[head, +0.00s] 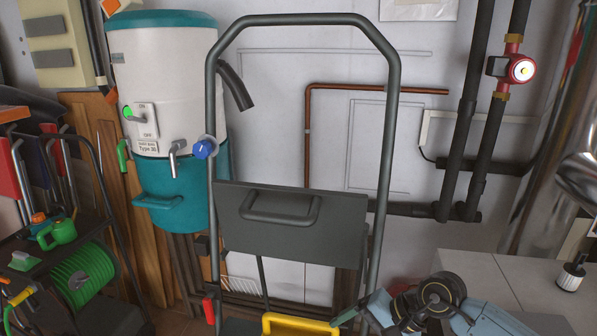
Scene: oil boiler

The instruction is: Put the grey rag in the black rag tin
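I cannot make out a grey rag in the head view. No tin that I can be sure is the black rag tin shows either. A dark grey panel with a bar handle (290,222) stands upright inside a tall grey tube frame (388,130); I cannot tell whether it is a lid. My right arm comes in at the bottom right. Its end, apparently my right gripper (362,310), is at the frame's right leg, close to a yellow handle (300,324). Its fingers are too unclear to show open or shut. My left gripper is out of view.
A white and teal tank (165,90) with a tap hangs at left. A cart with a green hose reel (82,275) and green can (57,233) stands at far left. A pale worktop (490,275) with a small black-topped item (572,273) is at right. Dark pipes line the wall.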

